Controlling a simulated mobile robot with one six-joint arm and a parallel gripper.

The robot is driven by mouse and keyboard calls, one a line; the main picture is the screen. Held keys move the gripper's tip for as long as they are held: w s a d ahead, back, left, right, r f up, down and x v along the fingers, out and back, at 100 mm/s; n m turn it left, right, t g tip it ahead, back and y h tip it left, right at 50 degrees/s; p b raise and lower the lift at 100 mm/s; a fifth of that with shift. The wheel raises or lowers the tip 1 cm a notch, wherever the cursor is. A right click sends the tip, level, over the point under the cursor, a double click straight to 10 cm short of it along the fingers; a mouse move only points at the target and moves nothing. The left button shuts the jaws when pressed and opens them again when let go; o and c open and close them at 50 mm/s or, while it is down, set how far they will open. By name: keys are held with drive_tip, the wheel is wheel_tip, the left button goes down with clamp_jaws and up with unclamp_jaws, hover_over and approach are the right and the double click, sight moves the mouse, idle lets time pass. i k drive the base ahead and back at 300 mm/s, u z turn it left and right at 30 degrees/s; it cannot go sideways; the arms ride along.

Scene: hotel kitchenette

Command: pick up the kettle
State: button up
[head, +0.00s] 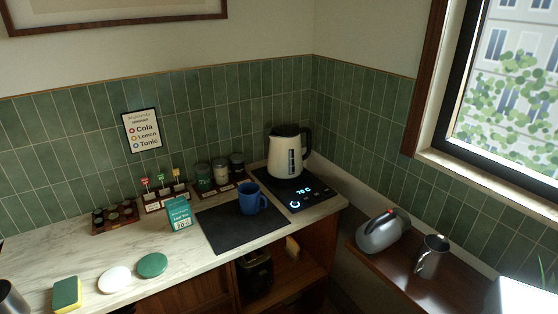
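A cream kettle (286,152) with a dark lid and a dark handle at its right stands upright at the back right of the counter. A dark level window runs down its front. It stands on the back part of a black base (302,194) with a lit display that seems to read "70 C". My gripper is not in view.
A blue mug (251,199) stands on a dark mat (234,232) left of the base. Jars (221,172) stand left of the kettle; a teal box (180,214) stands farther left. A grey rounded appliance (381,232) and metal jug (432,256) occupy the lower right shelf.

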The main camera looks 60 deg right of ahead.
sight(285, 158)
drive_tip(key=u, duration=0.1)
drive_tip(key=k, duration=0.65)
drive_tip(key=z, duration=1.05)
drive_tip(key=i, duration=0.5)
drive_tip(key=u, duration=0.2)
